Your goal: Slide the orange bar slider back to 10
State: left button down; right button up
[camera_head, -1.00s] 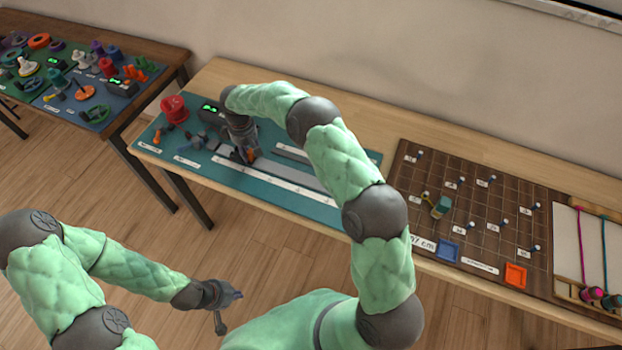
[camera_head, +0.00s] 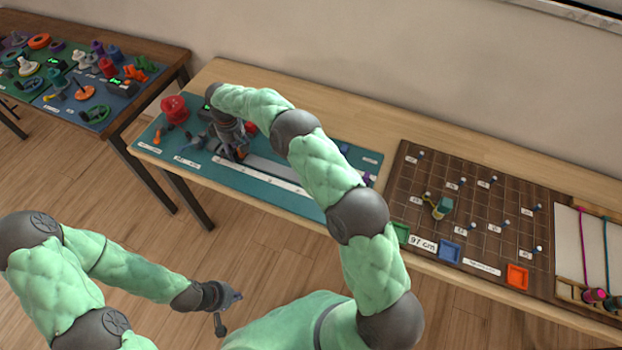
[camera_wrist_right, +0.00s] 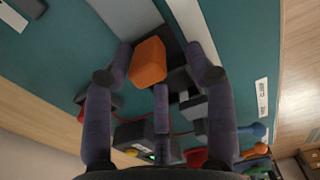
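The orange slider block (camera_wrist_right: 148,62) sits on a dark carriage between the fingers of my right gripper (camera_wrist_right: 160,58) in the right wrist view. It lies close to the left finger, with a gap to the right finger, so the gripper is open around it. In the head view my right gripper (camera_head: 236,155) is low over the left end of the pale rail (camera_head: 280,174), and it hides the block. The scale strip (camera_head: 256,174) runs along the front of the rail; its numbers are too small to read. My left gripper (camera_head: 222,304) hangs low, away from the table; its opening is unclear.
A red round object (camera_head: 174,108) and small tools stand on the left of the teal board (camera_head: 190,175). The brown pegged board (camera_head: 470,205) lies to the right. My right arm crosses above the teal board's right part.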

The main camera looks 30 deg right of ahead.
aim_at(237, 155)
jog(key=shift+s+a+f, duration=0.25)
jog(key=shift+s+f, duration=0.05)
jog(key=shift+s, duration=0.1)
jog(key=shift+w+r+p, duration=0.2)
jog(key=shift+r+p, duration=0.3)
jog(key=shift+r, duration=0.3)
notch_tip(237, 155, up, 4)
jog(key=shift+f+p, duration=0.1)
jog(key=shift+p, duration=0.75)
jog(key=shift+w+d+r+p, duration=0.1)
jog(key=shift+d+r+p, duration=0.05)
jog(key=shift+r+p, duration=0.65)
jog(key=shift+r, duration=0.4)
jog(key=shift+d, duration=0.1)
